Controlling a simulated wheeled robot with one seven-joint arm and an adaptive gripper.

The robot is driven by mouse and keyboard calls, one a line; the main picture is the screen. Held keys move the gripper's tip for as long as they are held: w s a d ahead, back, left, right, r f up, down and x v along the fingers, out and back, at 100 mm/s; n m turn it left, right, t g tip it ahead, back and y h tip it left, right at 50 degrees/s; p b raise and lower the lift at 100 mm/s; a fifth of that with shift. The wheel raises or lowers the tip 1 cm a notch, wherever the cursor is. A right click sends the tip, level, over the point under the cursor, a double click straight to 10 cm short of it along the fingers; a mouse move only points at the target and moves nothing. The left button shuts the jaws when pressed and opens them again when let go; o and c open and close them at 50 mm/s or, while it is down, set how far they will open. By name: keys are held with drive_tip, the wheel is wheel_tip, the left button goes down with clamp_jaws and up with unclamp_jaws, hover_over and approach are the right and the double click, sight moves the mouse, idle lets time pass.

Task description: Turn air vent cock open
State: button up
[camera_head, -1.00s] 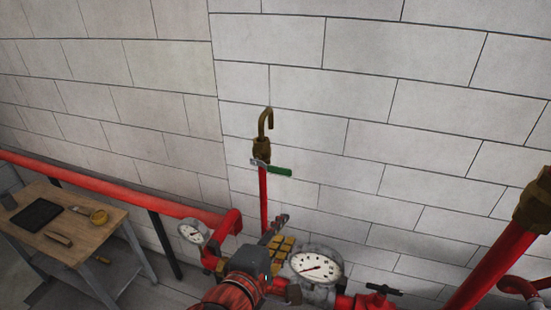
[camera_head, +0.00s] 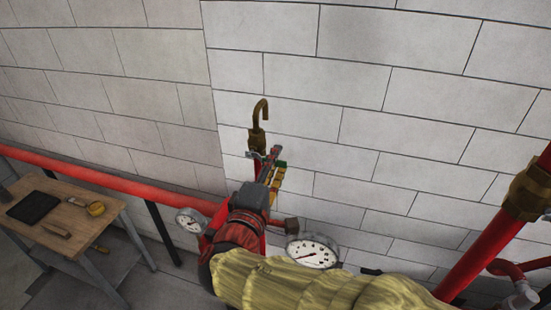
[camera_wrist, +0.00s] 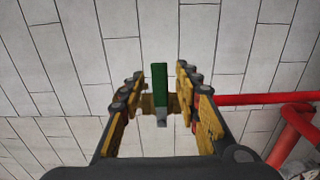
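The air vent cock is a brass valve with a hooked spout (camera_head: 260,112) on top of a thin red pipe. Its green lever handle (camera_head: 281,164) is partly hidden behind my gripper (camera_head: 272,167) in the head view. In the wrist view, the green handle (camera_wrist: 160,82) stands between the two yellow-and-black fingers of my gripper (camera_wrist: 158,88). Gaps show on both sides of the handle, so the fingers are open around it and not closed on it. The brass body (camera_wrist: 147,104) shows behind the handle.
A white-block wall (camera_head: 330,60) stands close behind the cock. Pressure gauges (camera_head: 312,252) and (camera_head: 190,221) are below. A thick red pipe (camera_head: 480,250) rises at right. A wooden table (camera_head: 75,215) with tools stands at left.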

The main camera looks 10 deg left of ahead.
drive_tip(key=shift+w, duration=0.2)
drive_tip(key=shift+c, duration=0.8)
clamp_jaws()
